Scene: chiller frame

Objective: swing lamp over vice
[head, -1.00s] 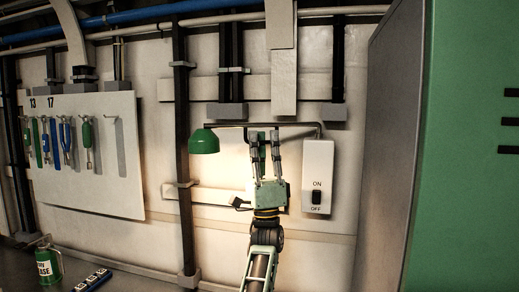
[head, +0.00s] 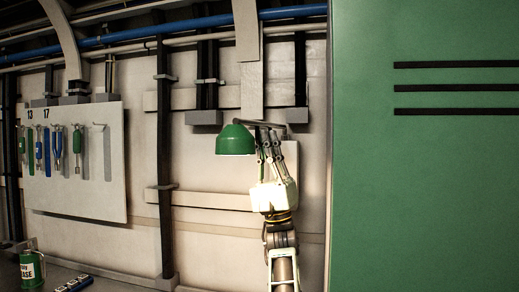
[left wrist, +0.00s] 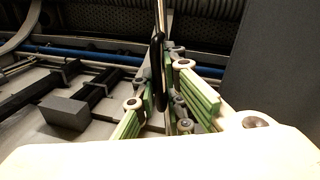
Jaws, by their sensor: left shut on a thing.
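The lamp has a green shade (head: 235,141) on a thin grey arm (head: 258,123), which reaches out to the right at the back wall. My left gripper (head: 265,140) is just right of the shade and is shut on the lamp arm. In the left wrist view, the fingers (left wrist: 163,95) close around a thin rod with a dark sleeve (left wrist: 156,65). The shade hangs open side down and my gripper does not appear to hold it. No vice shows in either view. My right gripper is not in view.
A large green cabinet (head: 430,180) fills the right side, close to my left arm. A tool board (head: 90,185) hangs at the left. A green can (head: 31,268) stands on the bench at the lower left. A dark vertical post (head: 166,215) stands left of the lamp.

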